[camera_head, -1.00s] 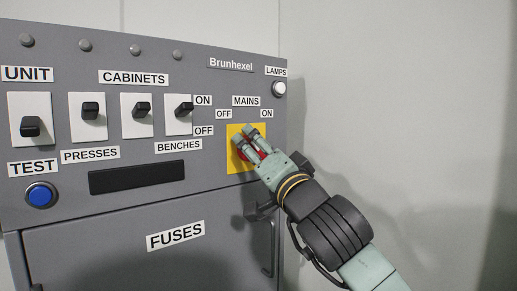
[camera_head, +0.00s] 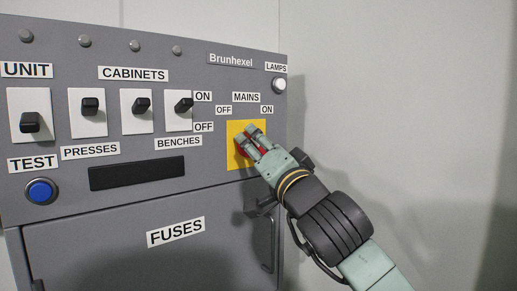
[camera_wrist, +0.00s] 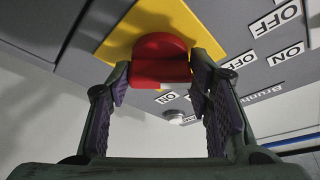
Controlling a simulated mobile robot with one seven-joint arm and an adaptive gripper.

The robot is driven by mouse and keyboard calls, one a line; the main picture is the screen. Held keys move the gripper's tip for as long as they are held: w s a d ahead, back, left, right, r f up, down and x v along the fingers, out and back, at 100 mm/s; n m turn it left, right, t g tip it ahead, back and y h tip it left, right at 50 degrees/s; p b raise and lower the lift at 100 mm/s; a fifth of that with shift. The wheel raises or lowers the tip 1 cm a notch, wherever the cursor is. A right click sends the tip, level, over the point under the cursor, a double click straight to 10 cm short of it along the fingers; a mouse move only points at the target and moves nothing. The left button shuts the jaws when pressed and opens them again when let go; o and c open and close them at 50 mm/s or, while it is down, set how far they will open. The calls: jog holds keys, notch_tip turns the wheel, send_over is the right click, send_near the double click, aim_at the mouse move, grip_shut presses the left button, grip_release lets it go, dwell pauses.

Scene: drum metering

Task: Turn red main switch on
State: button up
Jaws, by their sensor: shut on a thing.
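The red main switch (camera_wrist: 160,58) is a red rotary knob on a yellow plate (camera_head: 234,158), under the MAINS label (camera_head: 246,97) with OFF at its upper left and ON at its upper right. My gripper (camera_head: 252,135) is at the knob in the head view and covers most of it. In the wrist view my gripper (camera_wrist: 158,85) has its two fingers on either side of the red knob, shut on it. Which mark the knob points to is hard to tell.
Left of the plate are several black toggle switches, among them the BENCHES switch (camera_head: 184,105). A blue TEST button (camera_head: 40,191) is at lower left and a white lamp button (camera_head: 279,85) at upper right. A door handle (camera_head: 270,240) is below my gripper.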

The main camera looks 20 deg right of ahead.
jog(key=shift+f+m+b, duration=0.1)
jog(key=shift+m+b, duration=0.3)
jog(key=shift+b, duration=0.15)
jog(key=m+g+b, duration=0.1)
jog(key=m, duration=0.1)
jog(key=m+g+h+b, duration=0.1)
jog(key=m+b, duration=0.1)
jog(key=m, duration=0.1)
jog(key=m+h+b, duration=0.1)
jog(key=m+b, duration=0.1)
jog(key=m, duration=0.1)
jog(key=shift+r+g, duration=0.25)
jog(key=shift+g, duration=0.15)
jog(key=m+g, duration=0.1)
jog(key=m, duration=0.3)
jog(key=shift+r+g, duration=0.2)
jog(key=shift+g, duration=0.2)
jog(key=m+g+y+p, duration=0.1)
jog(key=m, duration=0.3)
jog(key=shift+g, duration=0.4)
jog(key=shift+y, duration=0.3)
jog(key=o, duration=1.1)
jog(key=shift+o, duration=0.2)
